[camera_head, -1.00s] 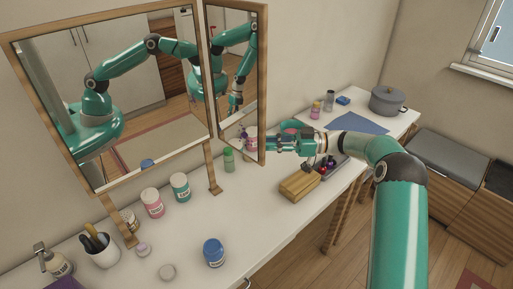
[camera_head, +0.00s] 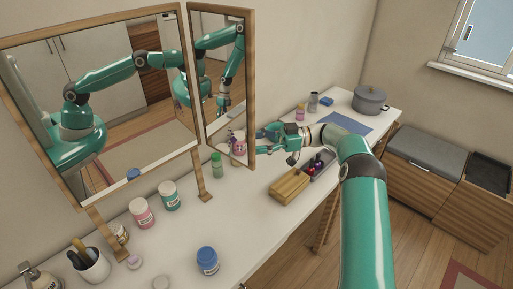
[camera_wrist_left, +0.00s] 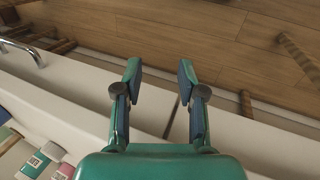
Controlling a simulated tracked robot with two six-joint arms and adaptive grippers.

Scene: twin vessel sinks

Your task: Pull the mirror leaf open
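The wood-framed mirror has a large main panel (camera_head: 100,105) and a narrower mirror leaf (camera_head: 222,85) on its right, with a dark gap at their shared upper edge. The leaf stands angled to the main panel. My right gripper (camera_head: 262,141) is just right of the leaf's lower right frame edge, its fingers pointing left and spread apart. Nothing shows held in it. Whether a fingertip touches the frame or sits behind it cannot be told. My left gripper (camera_wrist_left: 158,75) shows only in the left wrist view, open and empty above the counter edge.
A wooden box (camera_head: 290,186) and a grey tray (camera_head: 321,166) with small bottles lie below my right arm. A green bottle (camera_head: 217,165), several jars and a cup (camera_head: 92,265) stand under the mirror. A grey pot (camera_head: 370,99) is at the far end.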

